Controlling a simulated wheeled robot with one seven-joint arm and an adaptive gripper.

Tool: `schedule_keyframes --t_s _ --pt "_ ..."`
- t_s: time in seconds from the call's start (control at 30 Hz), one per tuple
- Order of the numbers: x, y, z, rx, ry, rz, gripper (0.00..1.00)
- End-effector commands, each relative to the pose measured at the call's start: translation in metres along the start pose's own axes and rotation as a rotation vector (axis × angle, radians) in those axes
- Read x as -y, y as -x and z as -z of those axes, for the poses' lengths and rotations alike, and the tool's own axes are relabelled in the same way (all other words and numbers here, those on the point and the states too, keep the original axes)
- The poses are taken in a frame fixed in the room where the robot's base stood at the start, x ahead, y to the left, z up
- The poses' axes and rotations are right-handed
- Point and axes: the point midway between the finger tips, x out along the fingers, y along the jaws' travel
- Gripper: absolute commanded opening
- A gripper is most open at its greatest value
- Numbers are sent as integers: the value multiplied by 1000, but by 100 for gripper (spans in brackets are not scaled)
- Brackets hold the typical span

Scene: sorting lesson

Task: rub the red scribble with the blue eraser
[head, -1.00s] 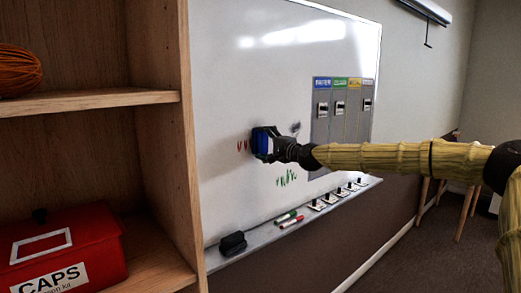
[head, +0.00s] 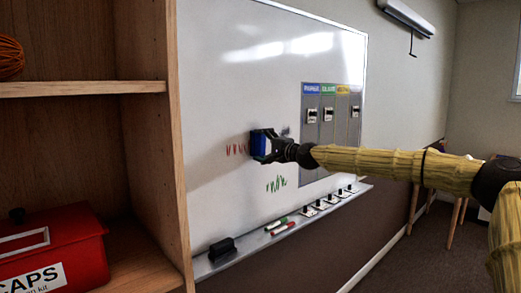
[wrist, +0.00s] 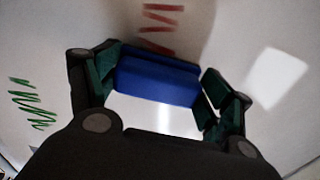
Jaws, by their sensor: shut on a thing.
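My gripper (head: 264,146) is shut on the blue eraser (head: 258,143) in front of the whiteboard. In the wrist view the eraser (wrist: 157,80) lies between the two dark green finger pads. The red scribble (head: 236,149) is on the board just left of the eraser in the head view. In the wrist view the red scribble (wrist: 161,24) shows just beyond the eraser's upper edge, and the eraser may hide part of it. Whether the eraser touches the board I cannot tell.
A green scribble (head: 276,184) lies below the gripper. A dark smudge (head: 286,132) shows behind it. The tray (head: 262,238) holds a black eraser (head: 222,249) and markers (head: 282,228). A grey panel (head: 316,150) is at right. A wooden shelf (head: 150,130) stands at left.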

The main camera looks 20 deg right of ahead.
Motion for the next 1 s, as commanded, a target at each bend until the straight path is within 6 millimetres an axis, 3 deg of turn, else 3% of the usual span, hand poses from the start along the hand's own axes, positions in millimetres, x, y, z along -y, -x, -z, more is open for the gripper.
schedule_keyframes --t_s 1.0 --pt "-1 -2 -45 3 2 0 61"
